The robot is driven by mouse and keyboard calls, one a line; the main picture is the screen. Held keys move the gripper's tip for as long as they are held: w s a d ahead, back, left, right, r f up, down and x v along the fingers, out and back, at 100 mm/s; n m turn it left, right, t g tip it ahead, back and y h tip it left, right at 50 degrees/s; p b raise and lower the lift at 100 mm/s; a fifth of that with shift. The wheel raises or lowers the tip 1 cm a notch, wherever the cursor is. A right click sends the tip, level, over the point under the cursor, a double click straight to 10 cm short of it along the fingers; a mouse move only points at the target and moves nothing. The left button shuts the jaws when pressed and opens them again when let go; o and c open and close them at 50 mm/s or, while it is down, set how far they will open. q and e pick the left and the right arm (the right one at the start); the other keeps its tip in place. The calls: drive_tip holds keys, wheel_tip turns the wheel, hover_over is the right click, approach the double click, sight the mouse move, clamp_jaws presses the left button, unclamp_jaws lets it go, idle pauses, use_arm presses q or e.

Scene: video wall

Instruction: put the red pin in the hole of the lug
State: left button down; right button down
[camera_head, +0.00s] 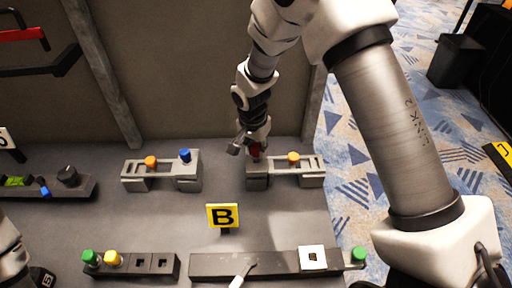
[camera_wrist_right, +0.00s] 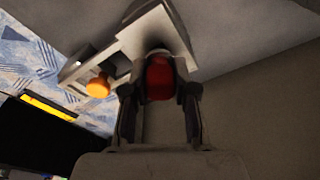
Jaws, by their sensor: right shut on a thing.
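The red pin (camera_head: 256,149) is in my right gripper (camera_head: 252,151), above the left block of a grey fixture (camera_head: 257,177) at the back right. In the right wrist view the red pin (camera_wrist_right: 160,78) sits between the two fingers of my right gripper (camera_wrist_right: 159,92). The pin's far end meets or overlaps the grey block (camera_wrist_right: 172,28); the lug's hole is hidden, so I cannot tell how far in the pin is. An orange pin (camera_head: 293,157) stands on the fixture's slotted right part; it also shows in the right wrist view (camera_wrist_right: 98,87). My left gripper is out of view.
A similar fixture (camera_head: 134,180) with orange and blue pins stands at the back left. A yellow B sign (camera_head: 222,216) stands mid-table. Front blocks (camera_head: 155,265) hold green and yellow pins. A wall (camera_head: 190,60) rises close behind the fixtures.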

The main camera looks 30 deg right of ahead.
drive_tip(key=shift+f+b, duration=0.35)
drive_tip(key=shift+f, duration=0.3)
drive_tip(key=shift+c, duration=1.7)
unclamp_jaws()
drive_tip(key=shift+r+p, duration=2.8)
drive_tip(key=shift+r, duration=0.8)
drive_tip(key=shift+f, duration=0.1)
